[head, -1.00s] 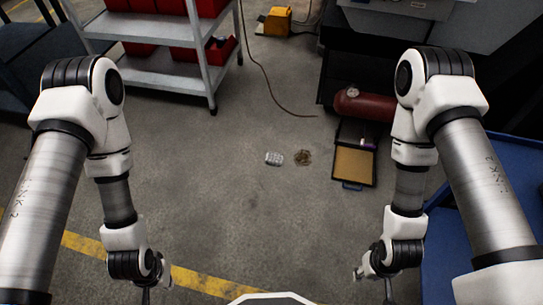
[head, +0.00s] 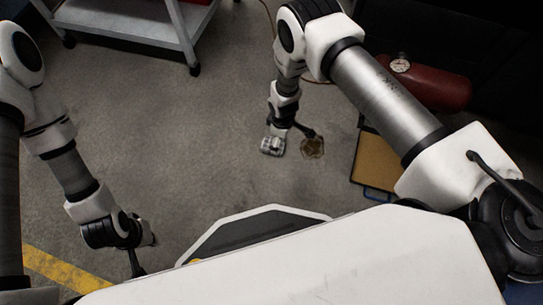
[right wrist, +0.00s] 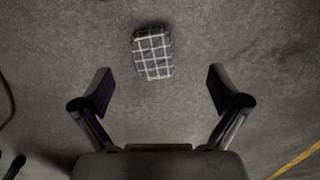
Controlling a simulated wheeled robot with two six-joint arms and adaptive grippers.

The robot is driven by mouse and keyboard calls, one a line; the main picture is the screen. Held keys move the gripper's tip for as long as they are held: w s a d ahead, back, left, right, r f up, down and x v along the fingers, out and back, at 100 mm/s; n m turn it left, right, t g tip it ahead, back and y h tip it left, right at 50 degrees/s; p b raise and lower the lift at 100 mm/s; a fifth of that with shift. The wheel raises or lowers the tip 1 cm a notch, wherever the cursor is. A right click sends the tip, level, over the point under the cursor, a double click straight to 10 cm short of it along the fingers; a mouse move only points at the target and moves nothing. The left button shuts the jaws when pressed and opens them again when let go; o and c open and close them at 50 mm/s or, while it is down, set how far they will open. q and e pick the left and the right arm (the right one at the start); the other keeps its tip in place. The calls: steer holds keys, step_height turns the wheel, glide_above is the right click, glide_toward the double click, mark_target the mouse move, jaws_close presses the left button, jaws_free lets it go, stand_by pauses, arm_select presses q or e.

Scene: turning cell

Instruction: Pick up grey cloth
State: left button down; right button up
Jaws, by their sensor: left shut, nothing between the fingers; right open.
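The grey cloth (head: 272,147) is a small folded piece with a white check pattern, lying on the concrete floor. It also shows whole in the right wrist view (right wrist: 153,53), at the top centre, ahead of the fingertips and roughly in line with the gap between them. My right gripper (right wrist: 160,80) is open and empty, apart from the cloth. In the head view my right gripper (head: 306,130) is small and dark beside the cloth, and its fingers are hard to make out. My left gripper (head: 136,264) is shut and empty, at the lower left, far from the cloth.
A tan-bottomed tray (head: 375,162) and a red tank (head: 430,83) are further right. A grey shelf cart (head: 135,22) stands at upper left. The floor left of the cloth is clear.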

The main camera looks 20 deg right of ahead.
mark_target(266, 143)
steer(key=shift+n, duration=0.7)
steer(key=w+a+f, duration=0.1)
steer(key=f, duration=0.1)
steer(key=w+a+f+b, duration=0.1)
steer(key=w, duration=0.1)
steer(key=shift+w+a+f+b, duration=0.1)
steer(key=shift+f+b, duration=0.2)
steer(key=shift+f, duration=0.05)
step_height(266, 143, down, 7)
steer(key=b, duration=0.4)
steer(key=shift+b, duration=0.4)
steer(key=shift+r, duration=0.2)
arm_select(q)
step_height(266, 143, down, 8)
arm_select(e)
steer(key=c, duration=1.2)
